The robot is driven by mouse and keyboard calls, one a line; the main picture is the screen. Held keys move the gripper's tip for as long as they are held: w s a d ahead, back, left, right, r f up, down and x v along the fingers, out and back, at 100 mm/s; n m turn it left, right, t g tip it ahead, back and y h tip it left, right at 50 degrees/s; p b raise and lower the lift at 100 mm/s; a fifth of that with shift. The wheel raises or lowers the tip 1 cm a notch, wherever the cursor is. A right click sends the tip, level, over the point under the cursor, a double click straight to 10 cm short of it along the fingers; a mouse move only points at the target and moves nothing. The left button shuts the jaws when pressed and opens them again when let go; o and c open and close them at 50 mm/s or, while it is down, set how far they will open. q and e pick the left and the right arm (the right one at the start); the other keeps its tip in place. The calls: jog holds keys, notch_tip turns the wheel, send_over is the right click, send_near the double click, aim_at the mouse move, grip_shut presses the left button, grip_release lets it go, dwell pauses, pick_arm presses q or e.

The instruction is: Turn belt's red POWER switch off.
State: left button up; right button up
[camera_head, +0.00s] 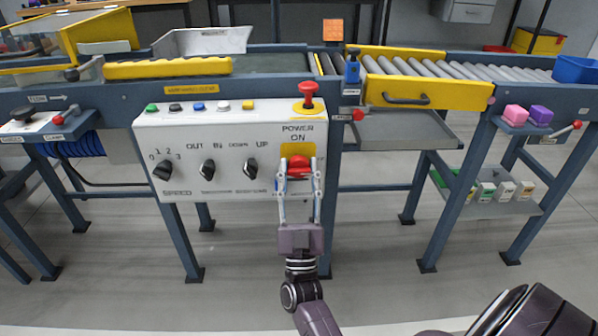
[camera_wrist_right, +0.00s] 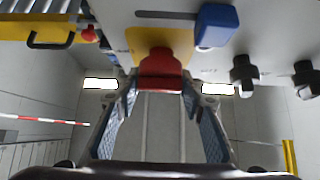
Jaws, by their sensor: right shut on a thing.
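The red POWER switch (camera_head: 298,166) sits on a yellow plate at the right end of the white control panel (camera_head: 225,180), with "POWER ON" printed above it. Its red handle also shows in the wrist view (camera_wrist_right: 161,70), between the fingertips. My right gripper (camera_head: 298,178) reaches up from below, with one finger on each side of the handle, and is shut on it. The fingers hide parts of the switch's sides and the lettering beside it. In the wrist view my right gripper (camera_wrist_right: 160,90) shows its two blue-padded fingers. My left gripper is not in the head view.
A red mushroom button (camera_head: 307,92) stands above the switch. Black knobs (camera_head: 208,169) are to its left, and small coloured buttons line the panel's top. A yellow handled gate (camera_head: 428,92) and a grey shelf (camera_head: 400,130) are to the right. The floor below is clear.

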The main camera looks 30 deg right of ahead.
jog(key=o, duration=1.2)
jog(key=shift+n+t+y, duration=0.3)
jog(key=shift+n+y, duration=0.2)
jog(key=shift+n, duration=0.1)
